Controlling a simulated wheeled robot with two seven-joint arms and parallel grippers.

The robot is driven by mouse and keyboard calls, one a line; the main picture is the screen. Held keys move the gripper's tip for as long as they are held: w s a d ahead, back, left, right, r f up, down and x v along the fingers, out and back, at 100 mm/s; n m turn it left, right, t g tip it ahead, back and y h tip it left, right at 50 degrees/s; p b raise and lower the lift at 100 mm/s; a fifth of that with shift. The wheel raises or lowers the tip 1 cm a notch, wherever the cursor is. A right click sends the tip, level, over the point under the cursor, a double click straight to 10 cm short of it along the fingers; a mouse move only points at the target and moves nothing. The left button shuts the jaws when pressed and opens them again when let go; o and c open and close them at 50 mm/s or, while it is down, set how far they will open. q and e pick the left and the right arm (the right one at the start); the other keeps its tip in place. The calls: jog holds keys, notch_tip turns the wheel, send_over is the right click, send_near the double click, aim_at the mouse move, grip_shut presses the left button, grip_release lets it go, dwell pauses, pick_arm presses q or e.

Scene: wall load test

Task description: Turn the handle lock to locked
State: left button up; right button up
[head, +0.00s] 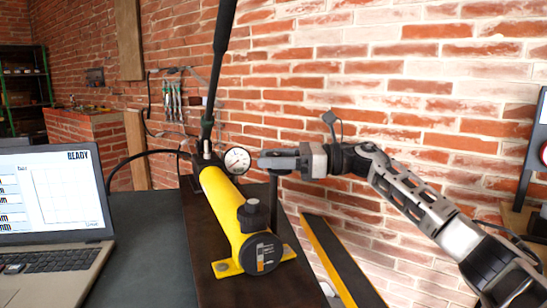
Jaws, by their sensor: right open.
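A yellow hand pump (222,205) lies on a dark board, its length running away from me. Its long black handle (217,75) stands nearly upright at the far end. A round white gauge (237,160) sits beside the handle's base. A black knob (252,215) is on top of the near end, above a black end cap (263,254) with a small label. I cannot tell which part is the handle lock or how it is set. My right gripper (264,160) is open, just right of the gauge, above a thin dark post. My left gripper is out of view.
An open laptop (52,200) is on the left of the dark table (150,250). A black hose (150,152) runs left from the pump. A yellow-and-black beam (340,262) slants at the right, below my right arm. A brick wall (400,80) stands behind.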

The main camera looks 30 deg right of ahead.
jog(key=c, duration=1)
jog(key=shift+o, duration=0.3)
